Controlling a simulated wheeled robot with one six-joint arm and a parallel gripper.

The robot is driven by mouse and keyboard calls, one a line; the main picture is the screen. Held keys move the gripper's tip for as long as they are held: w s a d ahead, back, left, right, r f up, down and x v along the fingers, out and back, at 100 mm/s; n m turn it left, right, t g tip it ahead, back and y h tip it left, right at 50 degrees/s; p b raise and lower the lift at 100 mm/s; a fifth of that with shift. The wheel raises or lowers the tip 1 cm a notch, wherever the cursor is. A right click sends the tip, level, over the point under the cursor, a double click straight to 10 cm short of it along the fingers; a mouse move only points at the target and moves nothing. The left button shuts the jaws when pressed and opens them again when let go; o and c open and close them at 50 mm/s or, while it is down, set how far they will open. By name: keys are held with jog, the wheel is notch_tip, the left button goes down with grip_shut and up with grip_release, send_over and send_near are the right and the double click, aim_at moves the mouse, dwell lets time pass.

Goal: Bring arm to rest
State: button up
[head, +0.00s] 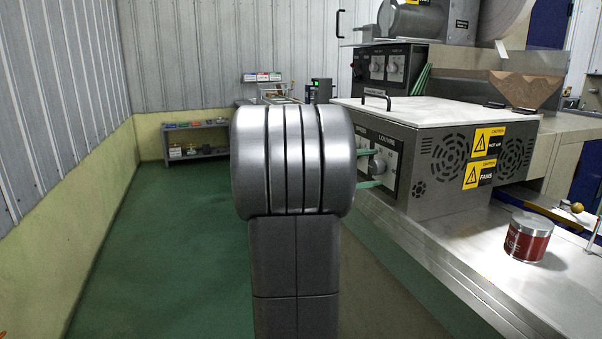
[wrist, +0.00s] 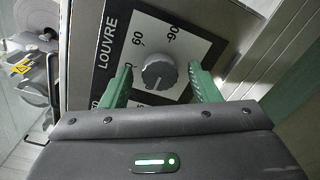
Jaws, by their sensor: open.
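My gripper (wrist: 160,67) is open, with its two green fingers on either side of the grey LOUVRE knob (wrist: 158,76) in the wrist view. A gap shows between each finger and the knob, and nothing is held. The knob sits on a black and white dial plate with angle marks, seen tilted. In the head view my gripper (head: 380,167) shows only as green fingertips at the machine's left-hand panel. My own arm link fills the middle of that view and hides the gripper's body.
The grey machine (head: 440,170) with yellow warning labels stands on a steel counter (head: 460,265). A red tin (head: 528,238) stands on the counter at the right. A low shelf (head: 197,143) is at the far wall. The green floor (head: 165,240) at left is clear.

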dwell(0.3)
jog(key=p+v, duration=0.1)
jog(key=v, duration=1.3)
jog(key=b+x, duration=0.2)
jog(key=x, duration=1.2)
jog(key=shift+d+f, duration=0.1)
jog(key=shift+f, duration=0.1)
jog(key=shift+m+b, duration=0.8)
jog(key=shift+m, duration=0.3)
jog(key=m+b, duration=0.2)
jog(key=shift+m, duration=0.4)
jog(key=m+b, duration=0.3)
jog(key=m, duration=0.1)
jog(key=m+b, duration=0.3)
jog(key=m, duration=0.2)
jog(key=shift+r+t, duration=0.1)
jog(key=shift+t, duration=0.2)
jog(key=m+b, duration=0.1)
jog(key=m, duration=0.3)
jog(key=shift+r, duration=0.1)
jog(key=shift+m, duration=0.3)
